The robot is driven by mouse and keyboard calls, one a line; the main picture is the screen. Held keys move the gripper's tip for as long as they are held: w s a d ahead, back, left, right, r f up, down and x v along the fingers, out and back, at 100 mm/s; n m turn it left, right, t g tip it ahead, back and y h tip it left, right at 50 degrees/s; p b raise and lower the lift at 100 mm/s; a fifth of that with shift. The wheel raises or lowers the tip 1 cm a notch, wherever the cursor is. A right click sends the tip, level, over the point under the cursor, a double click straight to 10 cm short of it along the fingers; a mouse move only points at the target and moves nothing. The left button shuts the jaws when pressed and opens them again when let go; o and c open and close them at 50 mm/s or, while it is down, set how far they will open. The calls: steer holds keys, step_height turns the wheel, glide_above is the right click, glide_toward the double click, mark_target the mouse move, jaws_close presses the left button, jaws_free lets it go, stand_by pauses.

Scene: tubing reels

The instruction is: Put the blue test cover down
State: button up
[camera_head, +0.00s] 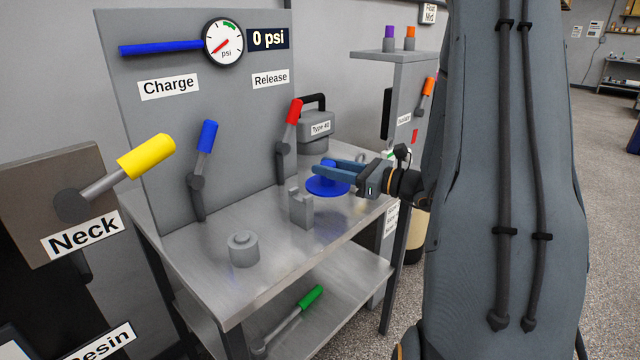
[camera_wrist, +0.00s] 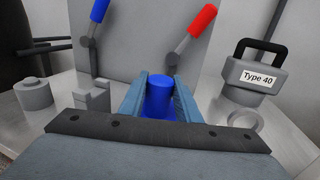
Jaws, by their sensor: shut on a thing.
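The blue test cover (camera_head: 327,187) is a round blue disc with a knob on top. My gripper (camera_head: 338,168) is shut on its knob, reaching in from the right. The cover is level, at or just above the metal bench (camera_head: 285,250); I cannot tell whether it touches. In the wrist view the blue knob of the cover (camera_wrist: 158,97) stands between the two fingers of my gripper (camera_wrist: 158,100). The disc below is mostly hidden there by the gripper body.
A grey notched block (camera_head: 301,210) stands left of the cover, and a grey round fitting (camera_head: 243,250) stands nearer the front. A Type 40 block (camera_head: 318,130) with a black handle is behind. The panel has a blue lever (camera_head: 207,137) and a red lever (camera_head: 293,112). The gauge display (camera_head: 268,39) reads 0 psi.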

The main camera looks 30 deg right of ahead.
mark_target(336, 187)
steer(key=shift+f+p, duration=0.3)
steer(key=shift+f, duration=2.35)
steer(key=shift+f, duration=0.15)
steer(key=o, duration=1.2)
steer(key=shift+o, duration=0.2)
steer(key=shift+r, duration=0.2)
steer(key=b+v, duration=0.2)
steer(key=v, duration=1)
